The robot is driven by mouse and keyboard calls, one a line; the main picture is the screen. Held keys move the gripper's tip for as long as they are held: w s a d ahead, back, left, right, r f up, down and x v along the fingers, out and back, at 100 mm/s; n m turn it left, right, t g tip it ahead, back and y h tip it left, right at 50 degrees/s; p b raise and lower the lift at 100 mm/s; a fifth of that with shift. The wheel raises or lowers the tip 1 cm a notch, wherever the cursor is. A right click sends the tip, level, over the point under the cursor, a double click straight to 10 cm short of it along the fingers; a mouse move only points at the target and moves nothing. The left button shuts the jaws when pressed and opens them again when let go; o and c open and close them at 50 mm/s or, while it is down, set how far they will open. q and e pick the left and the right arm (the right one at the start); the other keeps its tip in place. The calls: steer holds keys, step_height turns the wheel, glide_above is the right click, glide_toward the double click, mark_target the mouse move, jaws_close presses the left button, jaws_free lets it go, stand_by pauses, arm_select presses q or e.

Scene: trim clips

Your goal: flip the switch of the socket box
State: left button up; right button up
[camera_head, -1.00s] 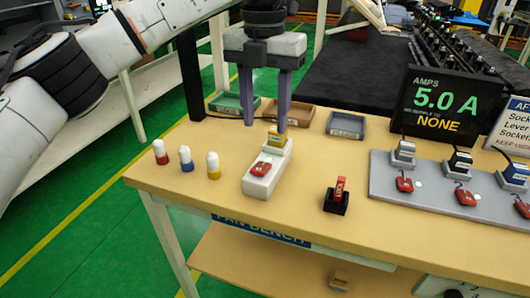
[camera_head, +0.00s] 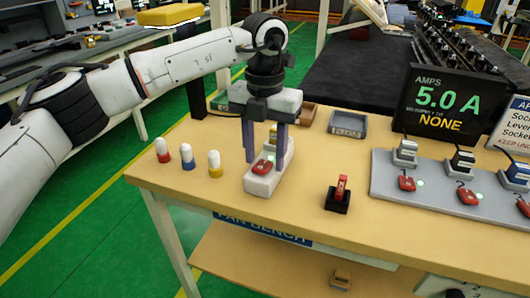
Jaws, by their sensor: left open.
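The socket box is a white block (camera_head: 262,184) on the bench, with a red rocker switch (camera_head: 262,167) on its near part and a yellow plug (camera_head: 273,133) at its far end. My left gripper (camera_head: 265,160) points down over the box, its two purple fingers open and apart, one to each side of the switch area. The fingers partly hide the box and the plug. I cannot tell whether the fingers touch the box. My right gripper is out of view.
Three capped pegs (camera_head: 188,157) stand left of the box. A red piece in a black holder (camera_head: 338,195) stands to the right. A grey panel (camera_head: 440,190) with several sockets and red switches lies further right, below a display reading 5.0 A (camera_head: 440,103). Trays (camera_head: 347,124) lie behind.

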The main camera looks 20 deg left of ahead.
arm_select(q)
steer(key=shift+c, duration=0.5)
steer(key=c, duration=1)
steer(key=shift+o, duration=0.2)
steer(key=shift+f+b, duration=0.15)
steer(key=shift+b, duration=0.35)
steer(key=t+b, duration=0.2)
steer(key=b, duration=0.3)
steer(key=s+t+b, duration=0.1)
steer(key=t+b, duration=0.1)
steer(key=b, duration=0.2)
steer(key=shift+s+b, duration=0.1)
steer(key=shift+b, duration=0.25)
steer(key=shift+t+b, duration=0.3)
steer(key=shift+t, duration=0.1)
steer(key=shift+r, duration=0.3)
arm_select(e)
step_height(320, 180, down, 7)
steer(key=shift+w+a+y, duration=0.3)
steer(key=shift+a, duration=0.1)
arm_select(q)
steer(key=o, duration=1.1)
steer(key=shift+c, duration=0.2)
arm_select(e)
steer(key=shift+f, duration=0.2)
